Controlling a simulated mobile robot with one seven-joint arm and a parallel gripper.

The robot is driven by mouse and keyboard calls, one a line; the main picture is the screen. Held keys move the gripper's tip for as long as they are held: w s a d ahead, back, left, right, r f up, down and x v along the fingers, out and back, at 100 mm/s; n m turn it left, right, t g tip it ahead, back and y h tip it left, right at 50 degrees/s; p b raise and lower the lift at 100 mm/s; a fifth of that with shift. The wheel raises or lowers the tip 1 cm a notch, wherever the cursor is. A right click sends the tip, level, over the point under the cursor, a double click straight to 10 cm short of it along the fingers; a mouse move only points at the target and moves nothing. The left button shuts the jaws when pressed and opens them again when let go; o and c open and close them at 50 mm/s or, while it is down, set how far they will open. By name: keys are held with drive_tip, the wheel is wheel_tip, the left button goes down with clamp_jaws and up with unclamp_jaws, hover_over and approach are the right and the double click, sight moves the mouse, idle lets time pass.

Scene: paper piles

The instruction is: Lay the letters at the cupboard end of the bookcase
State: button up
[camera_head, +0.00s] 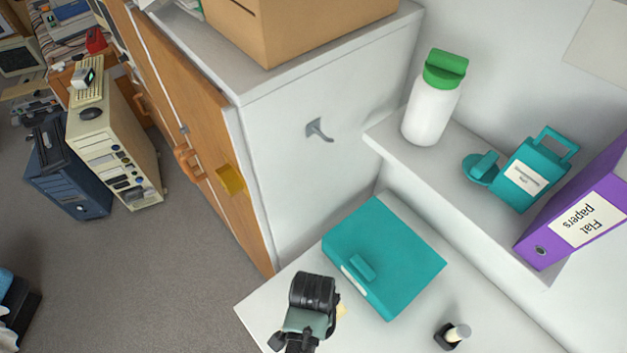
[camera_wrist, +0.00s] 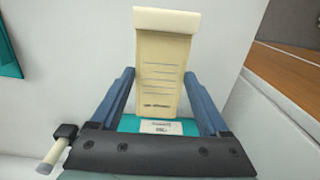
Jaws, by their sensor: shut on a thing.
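A cream paper item with ruled lines, seemingly the letters (camera_wrist: 163,78), stands between the blue fingers of my gripper (camera_wrist: 158,95), which is shut on it. Its small print is too blurred to read. In the head view my gripper (camera_head: 312,300) is at the front of a low white surface (camera_head: 275,312), before a closed teal box (camera_head: 385,250). A small pale-yellow bit shows beside it; most of the letters are hidden there. The cupboard (camera_head: 300,170), with a grey side and orange doors, stands at the left end of this surface and the white shelf (camera_head: 480,185) above.
A white bottle with a green cap (camera_head: 430,105), a teal container (camera_head: 530,170) and a purple binder (camera_head: 585,205) stand on the shelf. A hook (camera_head: 318,130) juts from the cupboard side.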

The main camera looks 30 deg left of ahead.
drive_tip(key=shift+f, duration=3.2)
drive_tip(key=shift+f, duration=0.15)
drive_tip(key=o, duration=1.2)
